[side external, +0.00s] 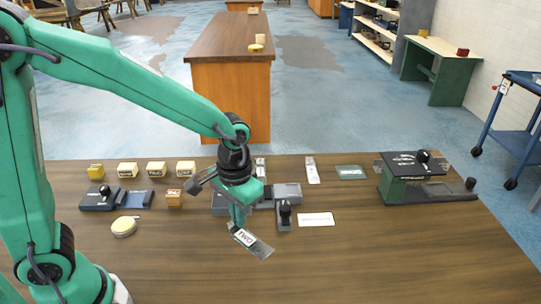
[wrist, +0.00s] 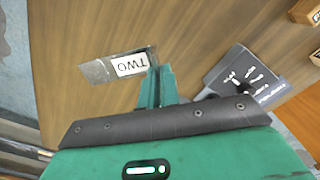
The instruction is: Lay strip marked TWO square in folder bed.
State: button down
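The strip marked TWO (side external: 257,247) is a thin grey piece with a white label. It also shows in the wrist view (wrist: 97,71), label upside down. My gripper (side external: 238,221) is shut on one end of it, at the front middle of the table. In the wrist view the green fingertips (wrist: 154,72) meet the label end, and the strip sticks out to the left. A grey metal fixture (side external: 288,191) with a black knob in front stands just behind my gripper, partly hidden by it. I cannot tell for sure whether it is the folder; its bed is not clearly visible.
A green machine with a black lettered top (side external: 405,162) stands at the right. A blue fixture (side external: 100,199), small labelled blocks (side external: 157,168) and a round tin (side external: 124,226) lie left. A white card (side external: 316,219) lies right of the knob. The front right is clear.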

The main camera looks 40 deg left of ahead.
jog(key=shift+w+a, duration=0.1)
jog(key=w+a+r, duration=0.7)
jog(key=a, duration=0.3)
jog(key=s+d+f+n, duration=0.3)
jog(key=s+n, duration=0.1)
jog(key=s, duration=0.1)
jog(key=s+d+f+n, duration=0.3)
jog(key=s+n, duration=0.2)
jog(key=s, duration=0.1)
jog(key=shift+s+d+f, duration=0.2)
jog(key=shift+d+f, duration=0.05)
jog(key=shift+f, duration=0.15)
jog(key=shift+a, duration=0.1)
send_over(208, 226)
notch_tip(208, 226, down, 7)
jog(key=shift+a, duration=0.1)
dwell(0.4)
jog(key=shift+f, duration=0.1)
jog(key=shift+f, duration=1.9)
